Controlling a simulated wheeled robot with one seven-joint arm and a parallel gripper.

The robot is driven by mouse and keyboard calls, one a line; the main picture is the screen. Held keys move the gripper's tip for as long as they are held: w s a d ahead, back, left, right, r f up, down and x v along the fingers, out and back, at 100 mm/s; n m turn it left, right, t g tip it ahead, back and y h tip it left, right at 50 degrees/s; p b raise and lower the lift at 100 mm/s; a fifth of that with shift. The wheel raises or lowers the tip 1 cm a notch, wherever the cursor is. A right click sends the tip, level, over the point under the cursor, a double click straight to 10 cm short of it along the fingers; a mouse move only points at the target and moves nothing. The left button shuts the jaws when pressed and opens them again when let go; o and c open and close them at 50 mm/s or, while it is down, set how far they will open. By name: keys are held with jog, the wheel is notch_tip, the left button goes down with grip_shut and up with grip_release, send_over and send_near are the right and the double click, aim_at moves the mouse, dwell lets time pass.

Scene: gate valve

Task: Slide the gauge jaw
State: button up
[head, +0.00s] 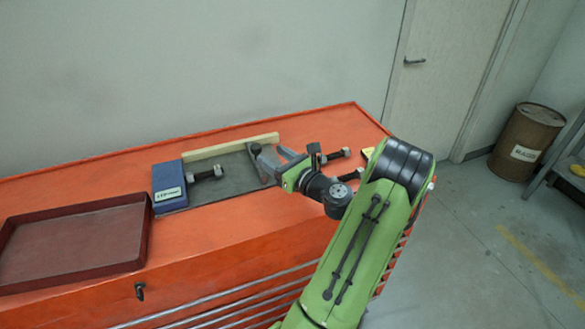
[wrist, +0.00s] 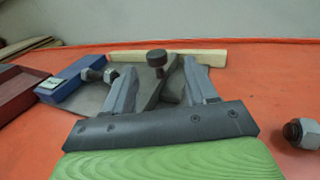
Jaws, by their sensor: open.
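The gauge jaw is a grey block with a dark round knob (wrist: 157,59) on top. It also shows in the head view, where the knob (head: 254,148) stands out just left of my gripper. The jaw's grey body (wrist: 150,88) lies between the fingers of my gripper (wrist: 160,75) in the wrist view. My gripper (head: 272,161) is open over the right part of a dark grey plate (head: 222,182). I cannot tell whether either finger touches the jaw. My gripper hides part of the jaw in the head view.
A blue block (head: 169,187) with a white label stands at the plate's left end, beside a bolt (head: 206,173). A wooden strip (head: 230,146) runs behind the plate. An empty dark red tray (head: 75,240) lies left. More bolts (head: 336,156) lie right of my gripper on the orange bench.

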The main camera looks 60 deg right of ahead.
jog(key=v, duration=0.8)
jog(key=shift+s+a, duration=0.1)
jog(key=shift+s, duration=0.25)
